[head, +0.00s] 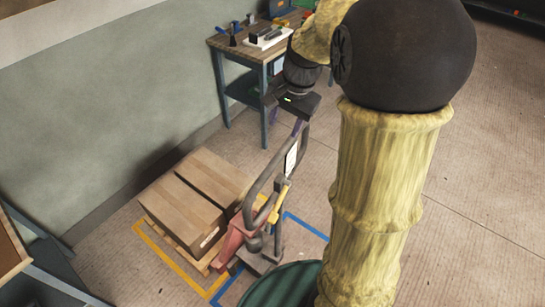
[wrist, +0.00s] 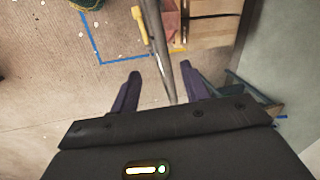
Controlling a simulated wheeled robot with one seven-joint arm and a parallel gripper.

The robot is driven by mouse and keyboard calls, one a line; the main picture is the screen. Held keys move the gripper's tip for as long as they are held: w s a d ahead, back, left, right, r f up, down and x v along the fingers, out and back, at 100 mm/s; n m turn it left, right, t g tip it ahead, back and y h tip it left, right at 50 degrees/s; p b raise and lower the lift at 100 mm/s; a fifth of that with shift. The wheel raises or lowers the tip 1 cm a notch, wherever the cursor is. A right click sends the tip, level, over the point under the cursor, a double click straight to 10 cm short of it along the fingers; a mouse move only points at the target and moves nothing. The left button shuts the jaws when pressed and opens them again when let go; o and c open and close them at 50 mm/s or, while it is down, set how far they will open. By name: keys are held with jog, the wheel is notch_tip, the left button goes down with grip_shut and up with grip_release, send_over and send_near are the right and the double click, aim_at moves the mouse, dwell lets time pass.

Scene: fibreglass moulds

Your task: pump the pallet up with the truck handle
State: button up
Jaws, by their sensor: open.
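The pallet truck has a red body (head: 232,243) and a grey loop handle (head: 254,188) standing up, with a yellow lever (head: 277,206) on it. Its forks are hidden under a wooden pallet (head: 178,246) that bears two brown boxes (head: 203,190). My gripper (head: 299,127) is at the top of the handle, pointing down, its purple fingers apart. In the wrist view, the grey handle tube (wrist: 159,40) runs into the gap between my open fingers (wrist: 160,72). I cannot tell whether they touch it.
A workbench (head: 226,44) with tools stands against the wall behind the truck. Yellow and blue tape (head: 306,226) marks the floor around pallet and truck. A dark green round thing (head: 283,287) is at the bottom. Open floor (head: 478,190) lies to the right.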

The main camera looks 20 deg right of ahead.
aim_at(273, 164)
jog(key=shift+f, duration=0.1)
jog(key=f+p, duration=0.1)
jog(key=f, duration=0.4)
jog(key=w+a+f+p, duration=0.1)
jog(key=f, duration=0.5)
jog(key=w+a+f+p, duration=0.1)
jog(key=f, duration=0.5)
jog(key=shift+w+a, duration=0.2)
jog(key=shift+w, duration=0.05)
grip_shut()
